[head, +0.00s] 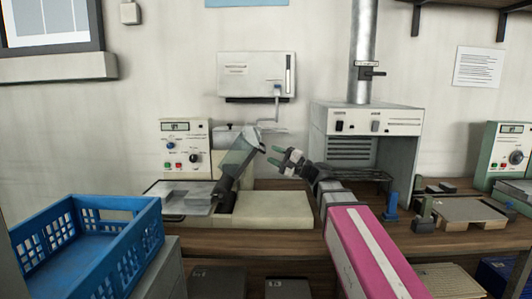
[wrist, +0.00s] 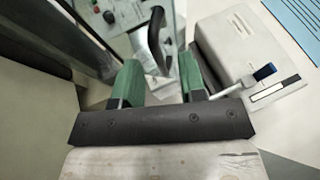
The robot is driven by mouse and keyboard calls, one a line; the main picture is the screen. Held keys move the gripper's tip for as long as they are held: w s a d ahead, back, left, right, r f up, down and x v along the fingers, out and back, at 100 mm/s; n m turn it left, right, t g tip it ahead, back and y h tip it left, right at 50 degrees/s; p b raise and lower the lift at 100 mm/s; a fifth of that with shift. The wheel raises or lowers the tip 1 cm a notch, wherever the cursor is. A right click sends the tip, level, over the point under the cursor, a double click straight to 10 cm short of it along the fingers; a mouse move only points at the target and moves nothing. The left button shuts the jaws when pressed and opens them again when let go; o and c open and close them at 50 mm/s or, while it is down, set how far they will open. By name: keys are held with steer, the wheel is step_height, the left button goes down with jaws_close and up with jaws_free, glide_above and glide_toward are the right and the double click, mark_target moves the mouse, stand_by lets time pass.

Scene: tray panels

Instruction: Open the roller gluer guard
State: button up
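The roller gluer (head: 265,207) stands on the bench with a cream base and a dark roller at its left. Its guard (head: 238,158) is a greyish see-through panel, tilted above the roller, with a light end piece at its upper right. My gripper (head: 282,157) is just right of the guard, apart from it, with green fingertips pointing left. In the wrist view my gripper (wrist: 158,85) is open, with a clear gap between its fingers. A curved grey and black part (wrist: 155,40) shows beyond that gap; I cannot tell whether it is the guard's handle.
A control panel (head: 185,140) stands behind the gluer's left side. A white box (head: 256,75) with a lever hangs on the wall above. A blue crate (head: 85,240) is at the front left. A fume hood (head: 368,120) stands at the right, close behind my arm.

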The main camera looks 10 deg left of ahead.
steer(key=v, duration=0.6)
steer(key=shift+f, duration=0.1)
